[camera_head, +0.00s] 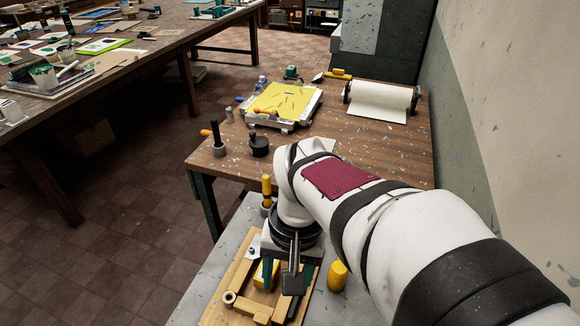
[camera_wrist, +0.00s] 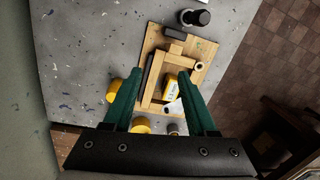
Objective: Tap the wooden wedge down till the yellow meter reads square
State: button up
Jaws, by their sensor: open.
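My gripper (camera_wrist: 159,72) is open, with its two green fingers apart and nothing held between them. It also shows in the head view (camera_head: 288,274), above a wooden frame (camera_head: 233,268) on a board. In the wrist view the frame (camera_wrist: 147,95) lies between and beyond the fingers. A yellow block with a white label, apparently the meter (camera_wrist: 171,86), sits inside the frame; it is partly hidden in the head view (camera_head: 262,277). Its reading is too small to tell. I cannot single out the wooden wedge among the pale wooden bars.
A dark block (camera_wrist: 175,32) lies on the board's far end. Yellow cylinders (camera_wrist: 114,88) stand beside the board on the grey table (camera_wrist: 80,50). The brown bench (camera_head: 330,140) behind holds a yellow screen (camera_head: 280,100) and a paper roll (camera_head: 380,97).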

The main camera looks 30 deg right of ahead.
jog(key=w+d+f, duration=0.4)
jog(key=d, duration=0.3)
jog(key=w+d+f+m, duration=0.1)
jog(key=w+d+f, duration=0.3)
jog(key=d, duration=0.4)
jog(key=w+d+f+m+h, duration=0.1)
jog(key=w+d+f, duration=0.3)
jog(key=d, duration=0.3)
jog(key=shift+w+d, duration=0.2)
jog(key=shift+d, duration=0.1)
jog(key=shift+d+f, duration=0.15)
notch_tip(320, 180, down, 7)
jog(key=shift+r, duration=0.1)
jog(key=shift+f, duration=0.2)
jog(key=shift+c, duration=0.6)
grip_shut()
